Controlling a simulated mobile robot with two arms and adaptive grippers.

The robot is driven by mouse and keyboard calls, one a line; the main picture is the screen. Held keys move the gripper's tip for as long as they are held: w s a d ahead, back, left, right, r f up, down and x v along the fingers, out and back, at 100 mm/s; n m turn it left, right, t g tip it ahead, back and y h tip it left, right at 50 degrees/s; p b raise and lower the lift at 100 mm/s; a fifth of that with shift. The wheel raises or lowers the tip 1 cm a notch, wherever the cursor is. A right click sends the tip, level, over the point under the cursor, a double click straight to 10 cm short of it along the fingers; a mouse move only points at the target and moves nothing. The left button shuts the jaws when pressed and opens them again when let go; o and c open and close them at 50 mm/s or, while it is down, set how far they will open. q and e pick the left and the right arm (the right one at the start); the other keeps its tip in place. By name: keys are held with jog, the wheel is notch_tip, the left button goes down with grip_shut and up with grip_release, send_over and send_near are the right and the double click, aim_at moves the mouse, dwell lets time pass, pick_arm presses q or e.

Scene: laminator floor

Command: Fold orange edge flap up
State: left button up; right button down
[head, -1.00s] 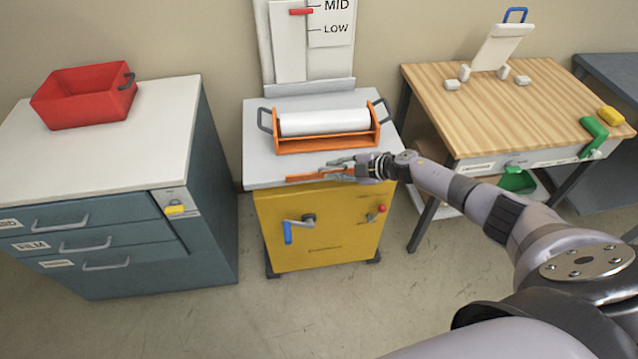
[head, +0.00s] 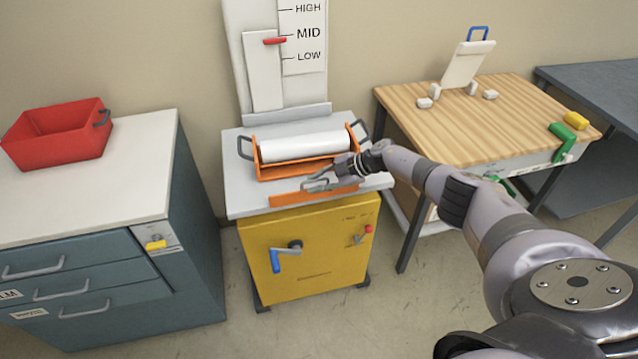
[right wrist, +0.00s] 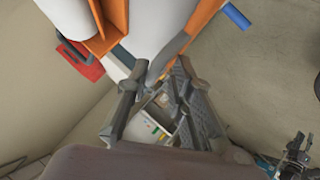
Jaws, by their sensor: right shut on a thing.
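The orange edge flap (head: 335,194) runs along the front edge of the machine's grey top (head: 245,200), with its broad orange face towards me. It looks raised; its exact tilt is hard to tell. My right gripper (head: 312,183) is at the flap's upper edge, in front of the roller, and is shut on it. The fingers hide part of that edge. In the right wrist view the flap (right wrist: 205,14) runs down towards my gripper (right wrist: 157,82), where a grey part lies by the fingers. My left gripper is not in view.
The white roller (head: 303,146) in its orange frame sits just behind my gripper. A blue-handled crank (head: 276,261) is on the yellow front (head: 330,255). A white-topped cabinet with a red bin (head: 58,135) stands left, a wooden table (head: 470,120) right.

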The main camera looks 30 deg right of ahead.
jog(key=shift+w+d+r, duration=0.1)
jog(key=shift+w+r, duration=0.35)
jog(key=shift+w, duration=0.05)
jog(key=c, duration=1.8)
grip_release()
jog(key=shift+o, duration=0.4)
jog(key=shift+w+f, duration=0.15)
jog(key=shift+f, duration=0.05)
jog(key=shift+s+d+r, duration=0.25)
jog(key=shift+d, duration=0.1)
jog(key=v, duration=1.1)
jog(key=shift+s+a, duration=0.2)
jog(key=shift+s, duration=0.1)
jog(key=shift+f, duration=0.1)
